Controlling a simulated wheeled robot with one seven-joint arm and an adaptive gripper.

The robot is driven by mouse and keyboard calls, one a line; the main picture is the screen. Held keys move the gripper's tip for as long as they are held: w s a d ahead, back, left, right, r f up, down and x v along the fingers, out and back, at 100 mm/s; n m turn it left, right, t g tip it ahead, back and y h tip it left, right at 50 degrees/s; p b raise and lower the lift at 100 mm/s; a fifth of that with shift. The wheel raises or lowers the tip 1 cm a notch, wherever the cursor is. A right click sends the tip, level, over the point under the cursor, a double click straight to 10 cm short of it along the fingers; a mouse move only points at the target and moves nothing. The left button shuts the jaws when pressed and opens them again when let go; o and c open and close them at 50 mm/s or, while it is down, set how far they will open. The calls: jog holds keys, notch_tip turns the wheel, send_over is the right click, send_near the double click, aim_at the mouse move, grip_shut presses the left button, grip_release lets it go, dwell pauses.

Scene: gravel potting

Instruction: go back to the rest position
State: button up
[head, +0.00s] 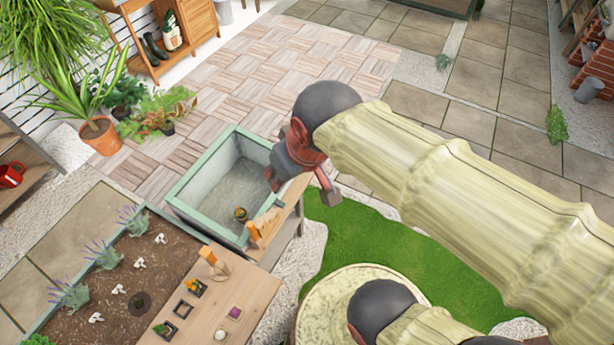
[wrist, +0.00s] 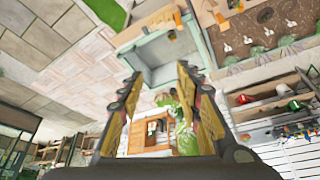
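My gripper (head: 302,183) is held in the air over the right edge of the green-framed box (head: 194,177) in the head view. In the wrist view, its two fingers (wrist: 159,74) stand wide apart with nothing between them. The arm reaches in from the right of the head view and hides part of the ground. The box has a grey inside, and a small pot (head: 240,213) with a plant shows at its near end. The box also shows beyond the fingers in the wrist view (wrist: 150,40).
A wooden bench (head: 235,290) with several small pots and wooden-handled tools stands at the bottom. Left of it is a soil bed (head: 110,295) with lavender. A potted plant (head: 101,137) stands at the left. Open paving (head: 300,60) lies behind the box.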

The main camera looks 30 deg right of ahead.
jog(key=shift+m+t, duration=0.3)
jog(key=shift+m, duration=0.1)
jog(key=s+d, duration=0.1)
jog(key=s, duration=0.1)
jog(key=s+d+r, duration=0.1)
jog(key=shift+s+d, duration=0.1)
jog(key=shift+s, duration=0.3)
notch_tip(320, 180, down, 12)
jog(key=b, duration=1.2)
